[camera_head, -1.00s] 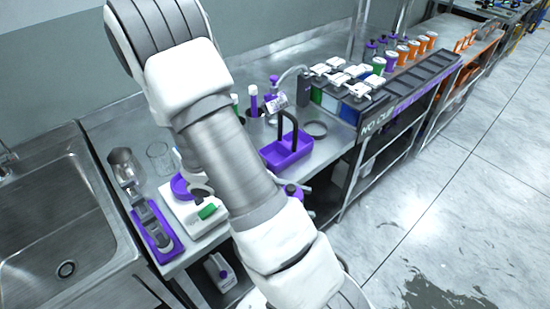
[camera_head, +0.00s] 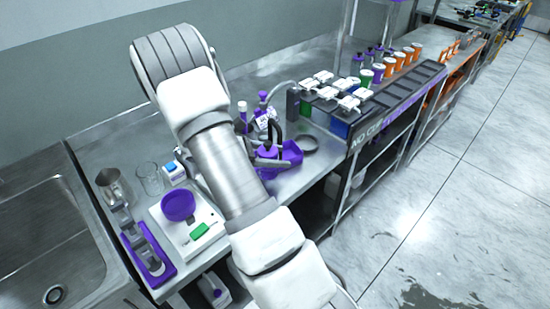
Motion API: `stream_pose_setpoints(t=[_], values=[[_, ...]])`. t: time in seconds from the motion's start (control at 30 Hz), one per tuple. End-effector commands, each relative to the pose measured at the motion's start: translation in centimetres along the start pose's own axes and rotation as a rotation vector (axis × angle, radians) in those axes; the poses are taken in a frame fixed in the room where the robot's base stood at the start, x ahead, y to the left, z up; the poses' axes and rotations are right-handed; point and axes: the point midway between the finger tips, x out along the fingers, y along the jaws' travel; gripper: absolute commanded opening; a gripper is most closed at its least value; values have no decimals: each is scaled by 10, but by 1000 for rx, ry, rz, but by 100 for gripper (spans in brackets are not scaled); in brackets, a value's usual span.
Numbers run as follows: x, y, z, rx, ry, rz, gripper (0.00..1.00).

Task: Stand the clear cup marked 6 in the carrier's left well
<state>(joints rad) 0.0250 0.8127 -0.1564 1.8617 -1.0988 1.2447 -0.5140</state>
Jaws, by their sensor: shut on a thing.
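The purple carrier (camera_head: 291,156) with its dark upright handle stands on the steel bench, right of my arm. My gripper (camera_head: 266,160) shows small and partly hidden beside my arm, at the carrier's left part. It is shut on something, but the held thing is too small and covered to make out. I cannot tell whether it is inside the left well or above it. No mark 6 can be read. A clear glass vessel (camera_head: 150,181) stands at the left of the bench; it shows no readable mark.
A white scale (camera_head: 185,236) carries a purple bowl (camera_head: 179,204). A purple-capped bottle (camera_head: 263,98) stands behind the carrier. A dark ring (camera_head: 303,144) and a rack of dye containers (camera_head: 335,105) are to the right.

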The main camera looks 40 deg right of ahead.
Motion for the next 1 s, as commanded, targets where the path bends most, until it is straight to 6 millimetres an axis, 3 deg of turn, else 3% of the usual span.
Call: stream_pose_setpoints(t=[0.33, 0.53, 1.0], values=[[3, 26, 1, 2, -1, -1, 1], [15, 24, -29, -2, 0, -2, 1], [18, 24, -38, 1, 0, -1, 1]])
